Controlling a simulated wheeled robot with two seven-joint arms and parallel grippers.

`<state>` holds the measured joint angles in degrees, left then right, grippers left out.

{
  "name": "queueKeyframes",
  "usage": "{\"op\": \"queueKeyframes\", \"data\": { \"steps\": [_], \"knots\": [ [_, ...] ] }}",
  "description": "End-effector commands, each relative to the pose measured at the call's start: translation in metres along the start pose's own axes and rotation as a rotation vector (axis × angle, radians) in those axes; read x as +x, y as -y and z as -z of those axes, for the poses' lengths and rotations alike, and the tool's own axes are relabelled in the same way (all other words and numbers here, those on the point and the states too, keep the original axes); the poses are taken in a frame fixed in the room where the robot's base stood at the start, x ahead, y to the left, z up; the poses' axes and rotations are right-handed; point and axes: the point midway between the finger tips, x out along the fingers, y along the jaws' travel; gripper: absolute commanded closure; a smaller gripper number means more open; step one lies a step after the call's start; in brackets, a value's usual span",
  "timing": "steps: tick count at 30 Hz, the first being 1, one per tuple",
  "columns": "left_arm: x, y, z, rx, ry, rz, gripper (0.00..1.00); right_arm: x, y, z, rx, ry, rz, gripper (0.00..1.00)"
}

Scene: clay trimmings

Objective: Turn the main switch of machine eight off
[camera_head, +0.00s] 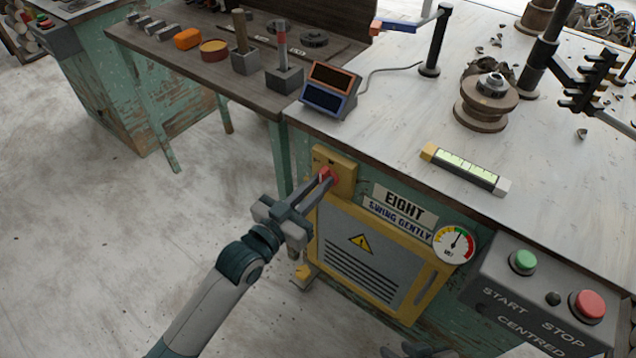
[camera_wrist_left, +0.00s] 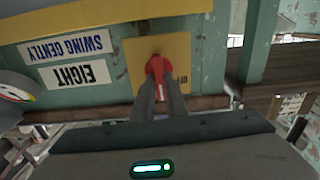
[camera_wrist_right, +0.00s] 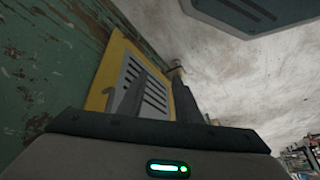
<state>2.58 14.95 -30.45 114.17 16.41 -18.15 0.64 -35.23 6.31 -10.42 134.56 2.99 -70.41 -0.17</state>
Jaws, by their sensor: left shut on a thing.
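The main switch of machine eight is a red rotary handle (camera_head: 327,176) on a yellow plate (camera_head: 345,168) at the upper left of the machine's front. The handle also shows in the left wrist view (camera_wrist_left: 158,70), with a white line on it. My left gripper (camera_head: 325,182) is shut on the red handle, one finger on each side; the fingers hide part of it. The label "EIGHT, SWING GENTLY" (camera_head: 397,212) sits right of the plate. My right gripper (camera_wrist_right: 160,95) shows in the right wrist view with its fingers apart and nothing between them, near the yellow-framed vent panel.
A yellow-framed grey vent panel (camera_head: 372,262) is below the switch. A round gauge (camera_head: 454,245) and a grey box with a green START button (camera_head: 523,261) and a red STOP button (camera_head: 587,305) are to the right. The bench top (camera_head: 400,137) carries a level (camera_head: 465,169) and a two-part display (camera_head: 329,91).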

Motion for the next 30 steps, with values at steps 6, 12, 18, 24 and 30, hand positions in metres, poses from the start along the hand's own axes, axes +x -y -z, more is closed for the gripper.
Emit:
{"op": "queueKeyframes", "data": {
  "steps": [6,12,18,24,30],
  "knots": [
    [0.000,0.001,0.003,-0.094,0.002,0.001,1.00,-0.007,-0.018,-0.010,0.003,0.092,-0.042,0.69],
    [-0.001,0.002,0.002,-0.214,0.003,0.001,1.00,-0.018,-0.030,-0.023,0.010,0.185,-0.075,0.69],
    [-0.001,0.003,0.001,-0.329,0.003,0.001,1.00,-0.014,-0.039,-0.034,0.016,0.250,-0.096,0.69],
    [-0.001,0.005,0.001,-0.460,0.003,0.001,1.00,0.020,-0.041,-0.044,0.015,0.252,-0.091,0.69],
    [-0.001,0.007,-0.001,-0.632,0.003,0.002,1.00,0.051,-0.044,-0.058,0.015,0.256,-0.088,0.69]
  ]
}}
